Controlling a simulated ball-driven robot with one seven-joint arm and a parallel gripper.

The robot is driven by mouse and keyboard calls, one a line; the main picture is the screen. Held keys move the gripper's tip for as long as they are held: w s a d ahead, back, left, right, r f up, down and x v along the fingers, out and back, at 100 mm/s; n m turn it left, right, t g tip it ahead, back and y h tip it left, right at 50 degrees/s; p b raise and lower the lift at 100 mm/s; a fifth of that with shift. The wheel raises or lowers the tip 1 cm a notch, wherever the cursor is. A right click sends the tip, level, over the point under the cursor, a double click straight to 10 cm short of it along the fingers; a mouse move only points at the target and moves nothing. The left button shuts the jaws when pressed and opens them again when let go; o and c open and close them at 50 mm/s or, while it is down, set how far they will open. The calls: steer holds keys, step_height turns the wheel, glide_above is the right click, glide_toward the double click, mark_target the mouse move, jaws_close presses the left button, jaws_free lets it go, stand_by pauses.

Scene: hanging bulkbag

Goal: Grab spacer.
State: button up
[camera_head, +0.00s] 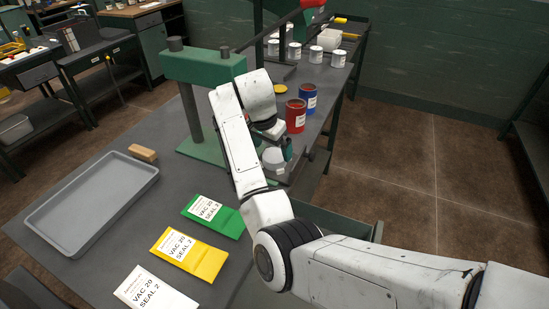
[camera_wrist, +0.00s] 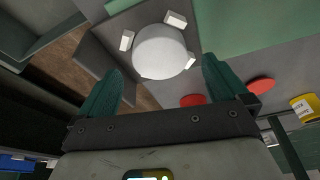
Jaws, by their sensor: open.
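A white round piece (camera_wrist: 160,50), which may be the spacer, shows ahead of my fingers in the wrist view. Small white blocks stand around its rim. In the head view a pale round piece (camera_head: 274,159) shows at my gripper, partly hidden by my arm. My gripper (camera_wrist: 162,68) is open. Its two green fingers are spread on either side of the white piece's near part in the picture, with nothing clearly held. Whether they touch it cannot be told. In the head view my gripper (camera_head: 280,151) is largely hidden behind my wrist.
A green press-like stand (camera_head: 203,66) is close left of my arm. A red can (camera_head: 295,116) and a blue can (camera_head: 308,95) stand just behind. A grey tray (camera_head: 45,222), wooden block (camera_head: 142,153) and green (camera_head: 212,208), yellow (camera_head: 183,254) and white (camera_head: 150,290) packets lie left.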

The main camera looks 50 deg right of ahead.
mark_target(274, 155)
steer(key=shift+x, duration=1.75)
steer(key=c, duration=1.3)
steer(key=shift+o, duration=0.2)
steer(key=shift+r, duration=0.1)
